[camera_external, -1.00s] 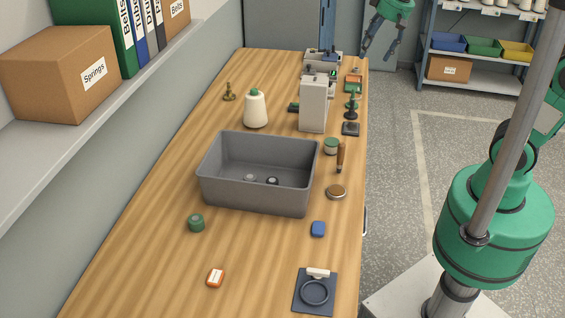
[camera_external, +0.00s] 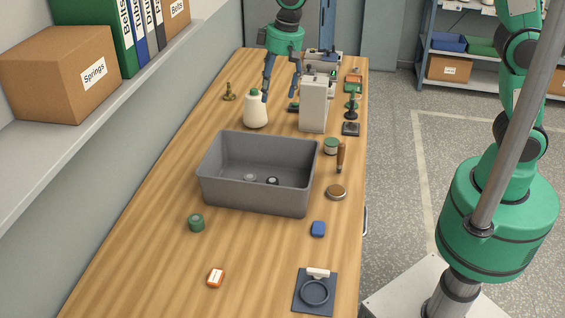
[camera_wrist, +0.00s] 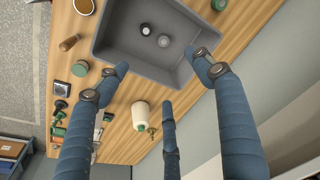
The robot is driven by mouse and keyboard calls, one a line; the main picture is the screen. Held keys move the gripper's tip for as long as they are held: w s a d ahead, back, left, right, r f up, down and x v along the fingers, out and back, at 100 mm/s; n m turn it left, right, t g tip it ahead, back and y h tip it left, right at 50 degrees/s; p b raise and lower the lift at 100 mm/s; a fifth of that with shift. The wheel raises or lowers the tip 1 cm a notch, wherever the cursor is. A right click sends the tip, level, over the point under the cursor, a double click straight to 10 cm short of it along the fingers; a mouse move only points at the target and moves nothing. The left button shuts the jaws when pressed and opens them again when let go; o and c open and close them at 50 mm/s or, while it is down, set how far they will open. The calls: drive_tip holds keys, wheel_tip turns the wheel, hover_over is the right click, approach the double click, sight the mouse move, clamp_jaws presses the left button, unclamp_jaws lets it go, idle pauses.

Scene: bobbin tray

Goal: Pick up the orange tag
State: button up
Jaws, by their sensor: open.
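The orange tag (camera_external: 216,278), a small orange block with a white label, lies flat on the near left part of the bench. It is not visible in the wrist view. My gripper (camera_external: 281,92) is at the far end of the bench, above and around the height of the white cone with the green top (camera_external: 256,110). Its blue fingers are spread with nothing between them, also in the wrist view (camera_wrist: 158,72). The grey tray (camera_external: 256,194) lies between my gripper and the tag.
The tray holds two small bobbins (camera_external: 272,181). A grey upright box (camera_external: 313,108) stands right of my gripper. Bench around the tag is clear.

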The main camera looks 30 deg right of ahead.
drive_tip(key=s+a+f+n+p, duration=0.1)
drive_tip(key=s+a+f, duration=0.15)
drive_tip(key=a, duration=0.35)
drive_tip(key=s+a+f, duration=0.1)
drive_tip(key=a+f, duration=0.3)
drive_tip(key=a, duration=0.2)
drive_tip(key=n+g+h+p, duration=0.1)
drive_tip(key=n+p, duration=0.1)
drive_tip(key=p, duration=0.1)
hover_over(215, 276)
wheel_tip(215, 276, down, 18)
drive_tip(key=shift+w+d+r, duration=0.15)
drive_tip(key=shift+r, duration=0.05)
drive_tip(key=shift+f, duration=4.3)
drive_tip(key=shift+s+f+p, duration=0.2)
drive_tip(key=shift+f+p, duration=0.1)
drive_tip(key=shift+f, duration=2.25)
